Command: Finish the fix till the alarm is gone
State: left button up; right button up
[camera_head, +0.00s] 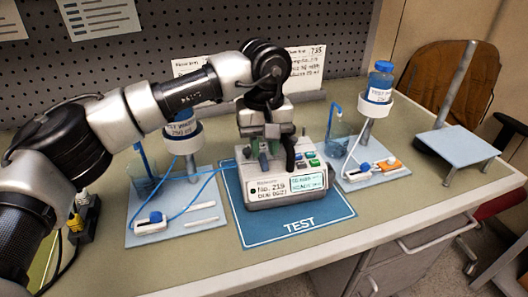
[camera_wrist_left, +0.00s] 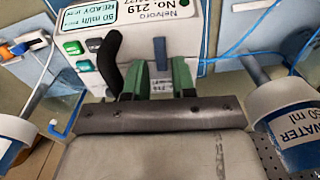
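The white infusion pump (camera_head: 285,190), labelled No. 219, stands on the blue TEST mat (camera_head: 290,228). Its pale teal screen (camera_wrist_left: 85,18) appears to read 50 ml/h and READY in the left wrist view. Coloured buttons (camera_wrist_left: 84,66) sit beside a black curved handle (camera_wrist_left: 110,62). My left gripper (camera_head: 268,148) is over the back of the pump. In the left wrist view its green-padded fingers (camera_wrist_left: 158,78) are apart, with a narrow blue piece (camera_wrist_left: 160,54) of the pump showing between them. I cannot tell whether they touch it. My right gripper is out of view.
A left stand (camera_head: 175,220) and a right stand (camera_head: 370,176) hold bottles, tubing and small clamps. Blue tubing (camera_head: 208,178) runs from the left stand toward the pump. A grey stand (camera_head: 455,142) is at the far right. The table front is clear.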

aim_at(264, 157)
pick_arm(q)
notch_tip(264, 157, up, 9)
jog(key=shift+f, duration=0.2)
